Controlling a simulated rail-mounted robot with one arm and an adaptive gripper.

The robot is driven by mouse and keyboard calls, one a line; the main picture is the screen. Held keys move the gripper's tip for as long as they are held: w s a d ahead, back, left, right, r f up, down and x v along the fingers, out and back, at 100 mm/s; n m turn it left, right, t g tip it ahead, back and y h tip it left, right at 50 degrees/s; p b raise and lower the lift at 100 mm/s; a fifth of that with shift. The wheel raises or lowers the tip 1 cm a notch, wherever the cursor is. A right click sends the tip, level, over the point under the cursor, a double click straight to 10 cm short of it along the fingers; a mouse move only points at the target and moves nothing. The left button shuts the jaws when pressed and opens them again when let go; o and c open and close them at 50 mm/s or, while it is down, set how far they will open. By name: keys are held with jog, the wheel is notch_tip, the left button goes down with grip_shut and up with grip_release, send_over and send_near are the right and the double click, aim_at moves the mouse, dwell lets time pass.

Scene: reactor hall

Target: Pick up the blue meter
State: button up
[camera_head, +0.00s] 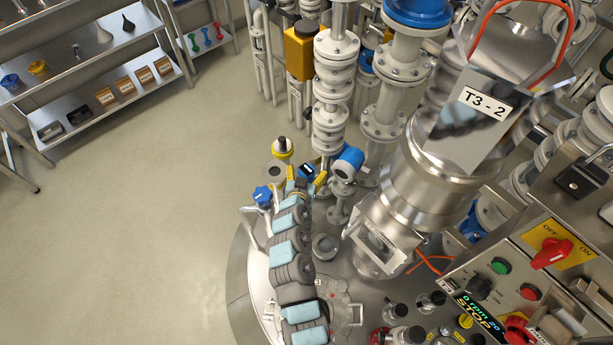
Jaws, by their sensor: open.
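A small blue meter (306,171) with a dark face is near the far edge of the round steel vessel top. My gripper (305,181) reaches it from the near side. Its two yellow-tipped fingers are open, one on each side of the meter in this view. I cannot tell whether they touch it or at what height they are. The gripper's body and arm hide the lower part of the meter and what it rests on.
A blue cylindrical instrument (349,160) on pipework stands close on the right. A blue-handled valve (263,195) is close on the left, and a yellow-topped fitting (282,147) is behind. A large steel column (412,185) and control panel (520,290) crowd the right. The left floor is clear.

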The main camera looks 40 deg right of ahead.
jog(key=c, duration=1.4)
jog(key=shift+o, duration=0.2)
jog(key=shift+r, duration=0.15)
